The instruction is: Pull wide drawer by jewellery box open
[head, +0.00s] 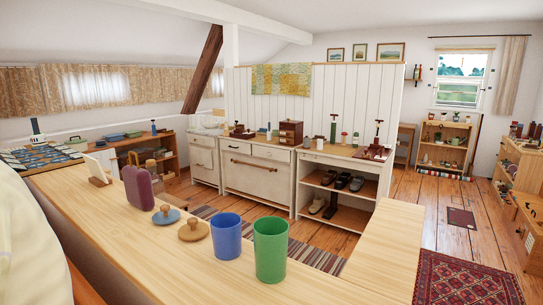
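A brown wooden box with small drawer fronts, which looks like the jewellery box (291,133), stands on a long worn-white cabinet (297,185) against the white panelled partition. Below the top of this cabinet are shallow drawer fronts, one on the left (234,147) and one on the right (272,153), both looking shut. Under them is a wide front (256,183) with a long brown bar handle; it also looks shut. I cannot tell for sure which one is the wide drawer. My gripper is not in view.
A long pale wooden counter (150,250) fills the foreground, carrying a blue cup (226,236), a green cup (270,250) and lidded pieces. Right of the cabinet is an open shoe shelf (340,190).

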